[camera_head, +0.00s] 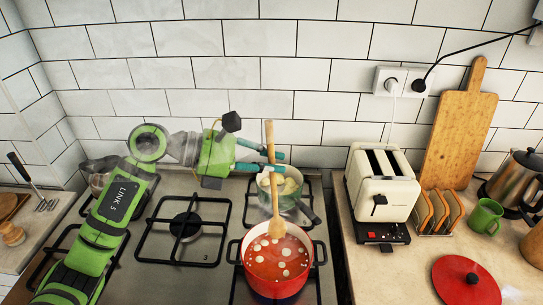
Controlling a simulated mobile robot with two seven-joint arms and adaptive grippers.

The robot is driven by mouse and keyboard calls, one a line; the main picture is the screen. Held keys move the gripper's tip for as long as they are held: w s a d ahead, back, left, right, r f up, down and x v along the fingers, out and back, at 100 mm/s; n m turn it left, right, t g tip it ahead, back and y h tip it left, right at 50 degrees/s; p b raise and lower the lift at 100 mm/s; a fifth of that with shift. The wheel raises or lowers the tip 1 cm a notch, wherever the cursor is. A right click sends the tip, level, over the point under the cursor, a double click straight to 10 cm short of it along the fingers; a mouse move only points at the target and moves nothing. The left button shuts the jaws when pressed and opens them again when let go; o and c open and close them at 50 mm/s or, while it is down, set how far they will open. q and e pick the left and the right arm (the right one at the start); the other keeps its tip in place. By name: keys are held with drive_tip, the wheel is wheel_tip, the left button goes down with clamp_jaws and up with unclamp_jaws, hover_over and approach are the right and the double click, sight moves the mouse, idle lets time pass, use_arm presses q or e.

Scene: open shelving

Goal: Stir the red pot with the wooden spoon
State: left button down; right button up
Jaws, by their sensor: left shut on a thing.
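The red pot (275,294) stands on the front right burner of the stove, full of red liquid with several pale floating pieces. The wooden spoon (270,150) stands nearly upright over it, with its bowl end (277,227) at the liquid near the pot's back rim. My left gripper (276,161) reaches in from the left and is shut on the spoon's handle, above and behind the pot. How deep the spoon's tip sits is hard to tell. My right gripper is not in view.
A green pot (290,203) with pale food stands on the burner behind the red pot. A toaster (382,185), a red lid (466,282), a green mug (485,216) and a cutting board (457,135) occupy the right counter.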

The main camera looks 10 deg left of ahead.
use_arm(q)
drive_tip(key=shift+s+f, duration=0.1)
drive_tip(key=shift+f, duration=0.3)
drive_tip(key=shift+f+b, duration=0.35)
drive_tip(key=shift+f, duration=0.05)
wheel_tip(320, 180, down, 11)
drive_tip(key=b, duration=1)
drive_tip(key=shift+w, duration=0.25)
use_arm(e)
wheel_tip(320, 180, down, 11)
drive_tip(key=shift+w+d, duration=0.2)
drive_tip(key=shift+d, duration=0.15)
use_arm(q)
drive_tip(key=shift+d, duration=0.1)
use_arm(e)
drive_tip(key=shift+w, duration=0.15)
